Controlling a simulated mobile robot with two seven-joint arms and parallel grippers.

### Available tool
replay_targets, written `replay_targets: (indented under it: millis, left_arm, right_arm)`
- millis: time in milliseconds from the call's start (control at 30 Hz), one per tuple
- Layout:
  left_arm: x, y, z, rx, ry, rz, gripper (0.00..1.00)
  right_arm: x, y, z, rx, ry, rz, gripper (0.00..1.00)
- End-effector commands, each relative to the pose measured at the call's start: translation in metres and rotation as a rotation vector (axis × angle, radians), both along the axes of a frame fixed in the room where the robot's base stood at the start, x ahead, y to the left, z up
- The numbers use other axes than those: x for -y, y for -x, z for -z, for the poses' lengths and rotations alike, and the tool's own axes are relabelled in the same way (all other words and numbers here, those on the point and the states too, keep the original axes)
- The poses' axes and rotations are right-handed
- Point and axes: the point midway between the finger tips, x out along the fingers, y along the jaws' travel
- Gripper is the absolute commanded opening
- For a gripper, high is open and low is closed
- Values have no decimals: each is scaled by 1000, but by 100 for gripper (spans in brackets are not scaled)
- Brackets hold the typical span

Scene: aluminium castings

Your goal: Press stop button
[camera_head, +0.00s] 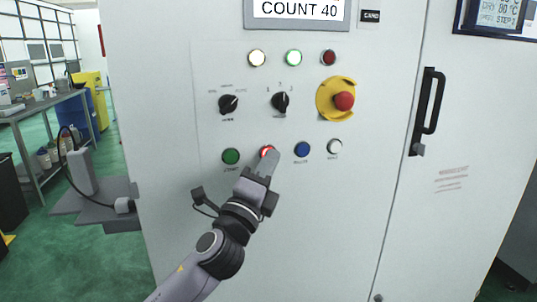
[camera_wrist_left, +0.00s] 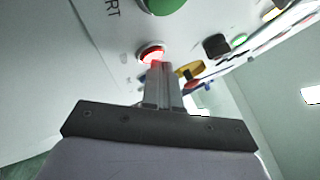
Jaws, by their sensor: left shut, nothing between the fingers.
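The red stop button (camera_head: 265,150) sits in the lower row of the cabinet panel, between the green start button (camera_head: 231,156) and a blue button (camera_head: 302,149). My left gripper (camera_head: 269,158) is shut and empty, with its fingertips right at the red button and covering part of it. In the left wrist view the red button (camera_wrist_left: 151,51) glows red at the tips of the shut fingers (camera_wrist_left: 160,68). I cannot tell whether the tips touch it or how far it is pushed in. My right gripper is not in view.
A red emergency button (camera_head: 344,101) on a yellow plate is at the upper right, and a white button (camera_head: 335,146) is right of the blue one. Two black selector knobs (camera_head: 228,104) (camera_head: 281,101) sit above. A black door handle (camera_head: 427,110) juts out at the right.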

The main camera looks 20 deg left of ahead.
Motion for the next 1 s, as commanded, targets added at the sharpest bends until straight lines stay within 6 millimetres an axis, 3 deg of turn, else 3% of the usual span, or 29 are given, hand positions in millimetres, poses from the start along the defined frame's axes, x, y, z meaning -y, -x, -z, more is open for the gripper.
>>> replay_targets:
  millis: [1000]
  left_arm:
    - [8,13,0,1,0,-2,0]
  right_arm:
    - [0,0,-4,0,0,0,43]
